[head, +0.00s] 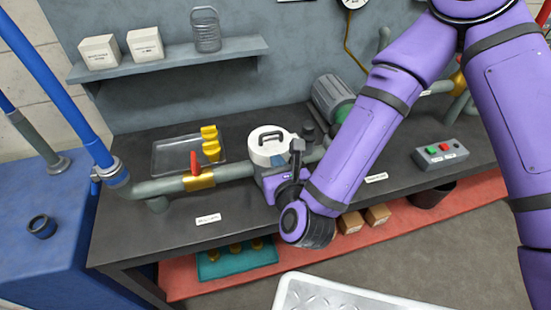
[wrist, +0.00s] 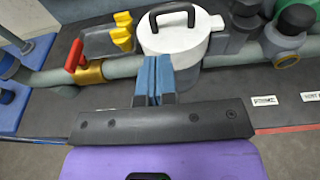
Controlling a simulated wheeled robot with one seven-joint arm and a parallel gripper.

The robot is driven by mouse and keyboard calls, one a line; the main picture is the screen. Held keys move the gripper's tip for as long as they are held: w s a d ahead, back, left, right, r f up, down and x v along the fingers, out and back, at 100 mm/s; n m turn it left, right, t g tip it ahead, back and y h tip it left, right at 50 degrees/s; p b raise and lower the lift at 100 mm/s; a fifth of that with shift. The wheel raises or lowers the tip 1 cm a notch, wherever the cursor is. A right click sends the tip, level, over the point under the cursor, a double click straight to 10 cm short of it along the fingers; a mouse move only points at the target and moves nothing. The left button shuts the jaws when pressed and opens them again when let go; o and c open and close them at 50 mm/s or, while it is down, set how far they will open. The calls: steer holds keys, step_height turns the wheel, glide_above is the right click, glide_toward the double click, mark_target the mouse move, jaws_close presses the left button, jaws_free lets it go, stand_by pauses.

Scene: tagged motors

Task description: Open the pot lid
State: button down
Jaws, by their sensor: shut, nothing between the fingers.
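The white pot (head: 268,154) stands on the dark workbench, with its pale round lid (head: 267,136) lying on top. A black arched handle (head: 271,134) rises from the lid. In the wrist view the pot (wrist: 180,51) is just beyond my gripper, and its lid handle (wrist: 172,10) is at the top edge. My gripper (wrist: 153,72) has its blue fingers pressed together and empty, in front of the pot's lower side. Whether the fingertips touch the pot cannot be told. In the head view the fingers are hidden or unclear beside my purple hand.
A grey pipe with a red-handled brass valve (head: 197,178) runs left of the pot. A clear tray with yellow parts (head: 210,145) lies behind it.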

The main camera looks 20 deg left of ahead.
mark_target(268, 152)
steer(key=x, duration=0.8)
steer(key=shift+w, duration=0.1)
